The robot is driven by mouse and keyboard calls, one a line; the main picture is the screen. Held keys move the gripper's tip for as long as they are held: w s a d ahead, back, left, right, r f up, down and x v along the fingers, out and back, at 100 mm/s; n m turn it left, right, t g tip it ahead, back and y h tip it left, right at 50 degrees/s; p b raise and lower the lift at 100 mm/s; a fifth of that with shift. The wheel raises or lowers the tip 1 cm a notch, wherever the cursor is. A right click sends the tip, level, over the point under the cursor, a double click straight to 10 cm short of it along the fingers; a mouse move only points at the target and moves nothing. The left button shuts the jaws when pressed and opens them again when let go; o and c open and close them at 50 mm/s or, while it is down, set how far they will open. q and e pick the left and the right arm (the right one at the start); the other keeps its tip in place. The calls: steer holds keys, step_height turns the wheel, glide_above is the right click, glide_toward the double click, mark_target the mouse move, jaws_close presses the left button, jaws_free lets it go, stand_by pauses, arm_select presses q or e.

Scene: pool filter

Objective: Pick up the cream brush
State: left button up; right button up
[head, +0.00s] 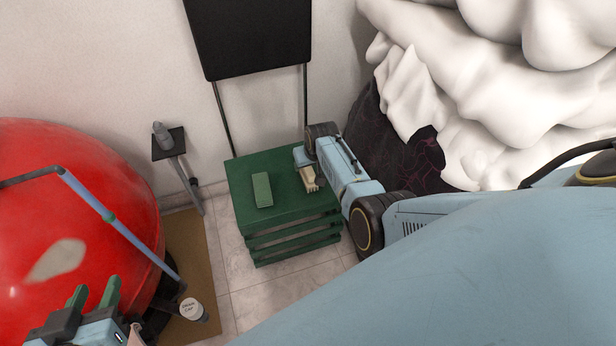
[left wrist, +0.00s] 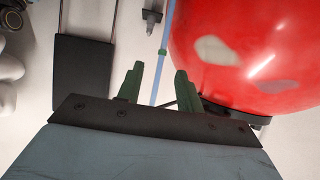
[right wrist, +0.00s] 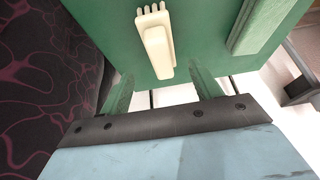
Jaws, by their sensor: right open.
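The cream brush (head: 309,180) lies on top of the green slatted crate (head: 240,220), near its right side. In the right wrist view the cream brush (right wrist: 157,45) lies ahead of my right gripper (right wrist: 160,77), its bristle end pointing away. My right gripper's green fingers are open, one to each side of the brush's near end, with nothing held. In the head view the right fingers are hard to make out against the crate. My left gripper (head: 95,292) is open and empty at the lower left, near the red ball-shaped tank; it also shows in the left wrist view (left wrist: 159,70).
A green block (head: 262,190) lies on the crate left of the brush. The red tank (head: 80,200) with a blue pole stands at left. A black folding chair (head: 250,35) is behind the crate. White bulky shapes (head: 500,80) and dark patterned fabric (head: 385,130) are at right.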

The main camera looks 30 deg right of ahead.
mark_target(309, 170)
steer(key=shift+w+f+b, duration=0.1)
steer(key=shift+f+b, duration=0.25)
steer(key=shift+f, duration=0.15)
steer(key=shift+b+x, duration=0.75)
steer(key=shift+a+f+b, duration=0.1)
steer(key=shift+f+b, duration=0.55)
steer(key=shift+f, duration=0.1)
steer(key=shift+w+f+b, duration=0.25)
steer(key=shift+f+b, duration=0.3)
steer(key=shift+b, duration=0.05)
arm_select(q)
step_height(309, 170, up, 16)
steer(key=s+d+t+h, duration=0.1)
steer(key=t+h, duration=0.3)
steer(key=t, duration=0.8)
steer(key=shift+d+t+b, duration=0.35)
steer(key=shift+d+t, duration=0.05)
steer(key=shift+d, duration=0.3)
arm_select(e)
steer(key=shift+w+f, duration=0.2)
steer(key=shift+f, duration=0.15)
steer(key=c, duration=1.1)
arm_select(q)
steer(key=shift+r, duration=0.1)
arm_select(e)
steer(key=shift+r, duration=0.15)
